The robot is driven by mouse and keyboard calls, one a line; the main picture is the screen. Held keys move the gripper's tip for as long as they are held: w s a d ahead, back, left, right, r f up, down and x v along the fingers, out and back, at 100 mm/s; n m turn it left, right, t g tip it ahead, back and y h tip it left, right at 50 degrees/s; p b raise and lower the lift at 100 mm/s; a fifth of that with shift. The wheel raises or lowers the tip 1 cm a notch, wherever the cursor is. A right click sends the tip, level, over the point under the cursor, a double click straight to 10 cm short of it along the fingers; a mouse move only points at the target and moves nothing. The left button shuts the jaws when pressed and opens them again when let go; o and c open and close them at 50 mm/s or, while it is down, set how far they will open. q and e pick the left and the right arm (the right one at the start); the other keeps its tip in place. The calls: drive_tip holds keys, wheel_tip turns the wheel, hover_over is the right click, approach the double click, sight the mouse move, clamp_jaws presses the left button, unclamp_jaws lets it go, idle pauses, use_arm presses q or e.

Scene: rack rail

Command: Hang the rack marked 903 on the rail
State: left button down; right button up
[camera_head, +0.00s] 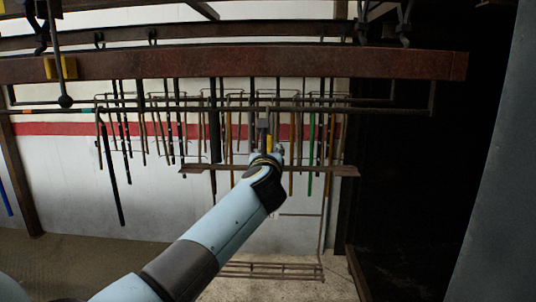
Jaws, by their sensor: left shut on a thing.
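My left arm reaches up from the bottom to the middle of the view. My left gripper (268,152) is shut on a rack, mostly hidden by my own wrist. The rack has a brown horizontal bar (325,170) on both sides of the gripper, and a slatted lower shelf (270,270) hangs below and seems to belong to it. I cannot read the mark 903 on it. A thin dark rail (380,111) runs across behind and above the gripper. I cannot tell whether the rack's top touches the rail. My right gripper is out of view.
A thick rust-brown beam (230,65) crosses above, with a yellow block (60,68) at its left. Several dark, yellow and green rods (310,155) hang behind the gripper. A black rod (110,175) hangs at the left.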

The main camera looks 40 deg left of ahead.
sight(268, 139)
use_arm(q)
drive_tip(key=shift+w+r+p, duration=0.1)
drive_tip(key=shift+r+p, duration=0.45)
drive_tip(key=shift+r, duration=0.3)
drive_tip(key=shift+w+a+r, duration=0.15)
drive_tip(key=shift+w+r, duration=0.05)
drive_tip(key=shift+r, duration=0.55)
drive_tip(key=shift+x, duration=1.25)
drive_tip(key=shift+w+a, duration=0.1)
drive_tip(key=shift+w, duration=0.05)
drive_tip(key=shift+b+x, duration=0.5)
drive_tip(key=shift+x, duration=0.3)
drive_tip(key=shift+f, duration=0.15)
